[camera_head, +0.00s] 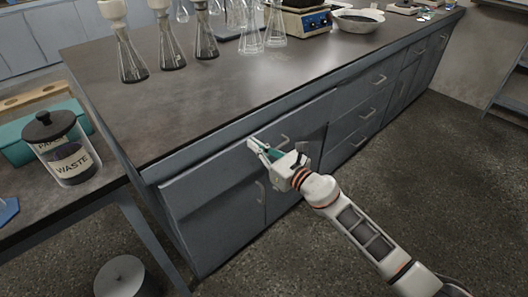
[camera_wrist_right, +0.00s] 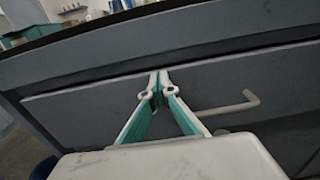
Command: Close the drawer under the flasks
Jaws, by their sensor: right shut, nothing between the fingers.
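Several glass flasks (camera_head: 204,40) stand on the dark bench top, near its left end. Below them is the grey front (camera_wrist_right: 85,108) of the drawer, just under the bench's rail. Its bar handle (camera_wrist_right: 236,104) shows to the right of my fingers in the right wrist view. My right gripper (camera_head: 257,147) is shut and empty, with its fingertips at the upper part of this front. I cannot tell whether they touch it. The front looks close to the cabinet; whether it is flush I cannot tell. My left gripper is out of view.
The dark bench top (camera_head: 190,105) overhangs the cabinet. More drawers with bar handles (camera_head: 367,113) lie to the right. A waste jar (camera_head: 62,150) stands on a lower table at left. A grey cylinder (camera_head: 121,279) stands on the floor. The floor at right is clear.

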